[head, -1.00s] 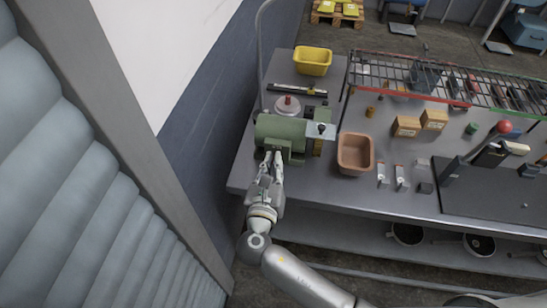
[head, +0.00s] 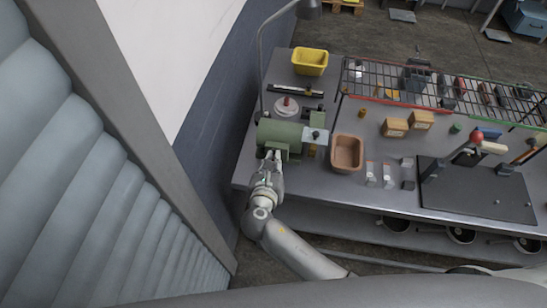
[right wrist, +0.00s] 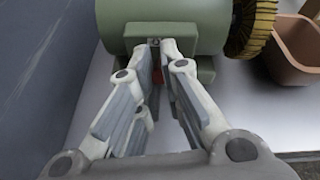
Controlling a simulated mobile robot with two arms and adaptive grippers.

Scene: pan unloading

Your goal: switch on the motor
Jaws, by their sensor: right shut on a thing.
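The green motor (head: 278,133) lies on its side at the left end of the grey workbench. It also fills the top of the right wrist view (right wrist: 178,15). A small red part, which may be the switch, shows between the fingers (right wrist: 157,76). The fingers hide most of it. My left gripper is not in view.
A brown bin (head: 347,153) stands farther right, and a yellow bin (head: 310,62) behind. A lamp pole (head: 261,70) rises behind the motor. A wire rack (head: 440,85) spans the bench's back right.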

